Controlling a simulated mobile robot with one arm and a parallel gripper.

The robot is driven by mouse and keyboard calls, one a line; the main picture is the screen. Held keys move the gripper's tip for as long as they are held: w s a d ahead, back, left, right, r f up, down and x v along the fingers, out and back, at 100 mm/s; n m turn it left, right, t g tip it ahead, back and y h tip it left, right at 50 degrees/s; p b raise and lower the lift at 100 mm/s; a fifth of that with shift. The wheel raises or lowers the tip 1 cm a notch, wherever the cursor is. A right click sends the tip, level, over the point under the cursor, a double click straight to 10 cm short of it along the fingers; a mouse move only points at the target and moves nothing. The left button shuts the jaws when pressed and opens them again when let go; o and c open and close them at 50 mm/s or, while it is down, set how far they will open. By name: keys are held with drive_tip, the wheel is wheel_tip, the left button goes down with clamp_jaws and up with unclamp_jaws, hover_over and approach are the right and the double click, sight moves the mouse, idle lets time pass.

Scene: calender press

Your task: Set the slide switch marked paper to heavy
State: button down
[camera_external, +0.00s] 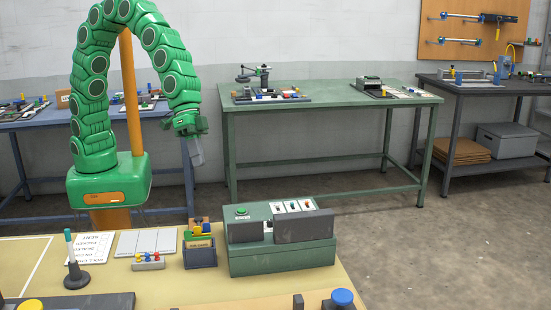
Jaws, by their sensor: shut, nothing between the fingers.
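A green press machine (272,257) with dark grey front blocks stands on the near tan table. On its top right are small white plates (292,206), each with a small dark or red control. Their labels are too small to read, so I cannot tell which one is marked paper or how it is set. A green button (241,211) sits at the top left of the machine. My gripper (196,156) hangs from my arched green arm, pointing down, shut and empty. In the picture it is above and left of the machine, well apart from it.
Left of the machine are a dark box with cards (200,253), a rack of small coloured pegs (148,262), a pen stand (76,275) and a written sheet (89,250). A blue knob (342,297) is in front. A green workbench (330,98) stands behind.

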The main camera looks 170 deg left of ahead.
drive_tip(key=s+a+f+n+y, duration=0.1)
drive_tip(key=s+a, duration=0.3)
drive_tip(key=a, duration=0.6)
drive_tip(key=s+a+f+n+y, duration=0.1)
drive_tip(key=s+a+f+n, duration=0.2)
drive_tip(key=a, duration=0.7)
drive_tip(key=shift+s+a+f+y, duration=0.2)
drive_tip(key=shift+s+y, duration=0.1)
drive_tip(key=shift+s, duration=0.45)
drive_tip(key=shift+f, duration=0.1)
approach(287, 202)
drive_tip(key=a+f, duration=0.1)
drive_tip(key=w+a+f, duration=0.1)
drive_tip(key=f, duration=0.1)
drive_tip(key=w+a+f, duration=0.1)
drive_tip(key=shift+w+a+f, duration=0.15)
drive_tip(key=shift+a+f, duration=0.05)
drive_tip(key=shift+a, duration=0.2)
drive_tip(key=shift+w+f, duration=0.1)
drive_tip(key=shift+w, duration=0.85)
